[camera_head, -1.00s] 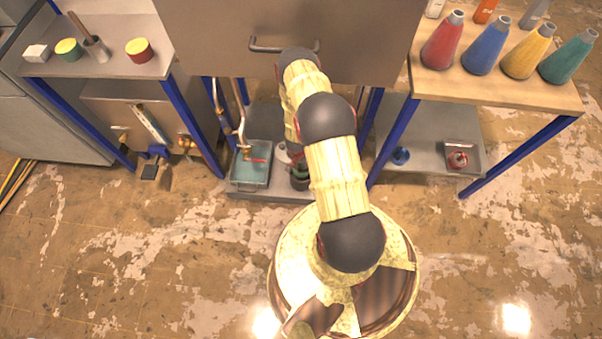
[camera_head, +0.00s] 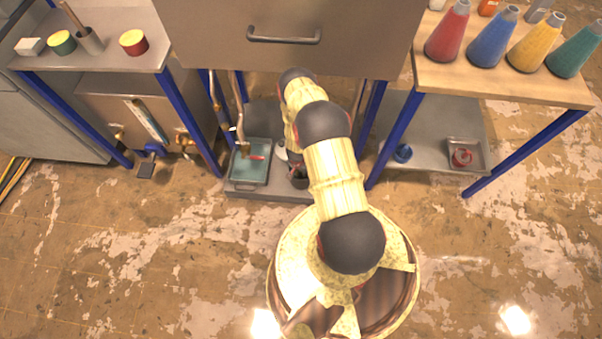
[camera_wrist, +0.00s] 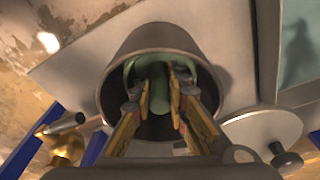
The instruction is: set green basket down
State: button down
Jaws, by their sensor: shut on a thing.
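In the wrist view my gripper (camera_wrist: 162,78) has its two yellow-padded fingers shut on a green part of the green basket (camera_wrist: 158,93). A curved green rim shows behind the fingertips. The basket is inside the mouth of a grey round vessel (camera_wrist: 114,62), with the vessel wall around it. Whether the basket touches the bottom is hidden.
A teal-filled tray (camera_head: 250,172) with a red-handled tap above it stands left of the vessel. A large grey cabinet with a handle (camera_head: 284,40) hangs over the shelf. Blue table legs (camera_head: 394,138) flank the space. Coloured flasks (camera_head: 491,40) stand on the right table.

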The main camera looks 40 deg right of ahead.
jog(key=c, duration=1.8)
grip_release()
jog(key=shift+f, duration=0.15)
jog(key=shift+o, duration=0.3)
notch_tip(320, 180, up, 12)
jog(key=a+p, duration=0.1)
jog(key=p, duration=0.4)
jog(key=shift+s+a, duration=0.3)
jog(key=shift+a, duration=0.1)
